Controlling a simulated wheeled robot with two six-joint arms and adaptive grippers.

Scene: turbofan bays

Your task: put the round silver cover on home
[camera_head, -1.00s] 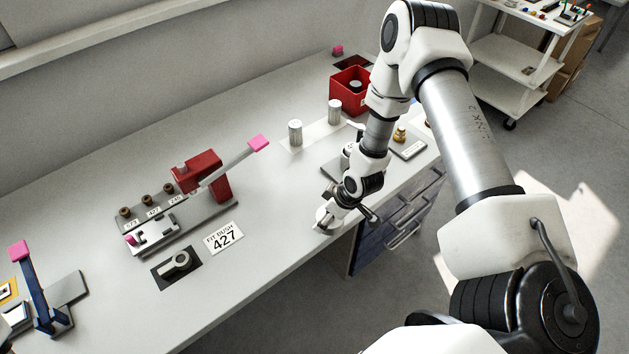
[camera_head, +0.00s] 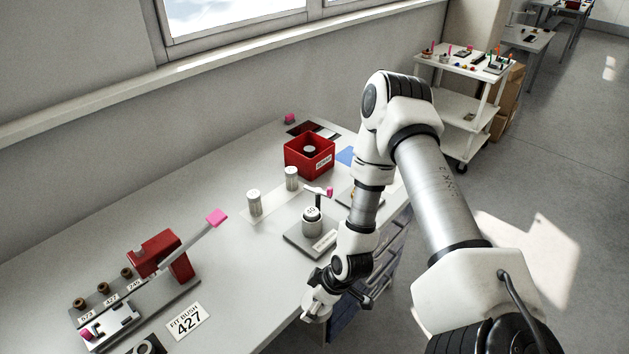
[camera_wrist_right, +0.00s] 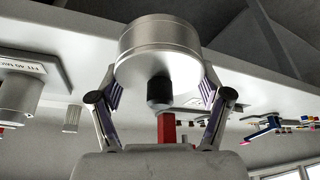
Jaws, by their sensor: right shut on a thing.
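My right gripper (camera_head: 324,297) is shut on the round silver cover (camera_head: 314,311), out at the bench's front edge. In the right wrist view the silver cover (camera_wrist_right: 160,45) is a short drum with a black knob (camera_wrist_right: 160,91) toward the camera, between two purple-padded fingers. A grey stand (camera_head: 298,240) with an upright silver cylinder (camera_head: 312,222) stands on the bench beyond the gripper, apart from the cover. A label lies on its front. The gripper's fingertips are small and partly hidden in the head view. My left gripper is not in view.
Two silver canisters (camera_head: 254,203) (camera_head: 291,179) stand behind the stand. A red bin (camera_head: 310,157) holds a dark round piece. A red clamp fixture (camera_head: 166,256) with a pink-tipped lever and a "FIT BUSH 427" card (camera_head: 188,322) are at left. Bare bench lies between fixture and stand.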

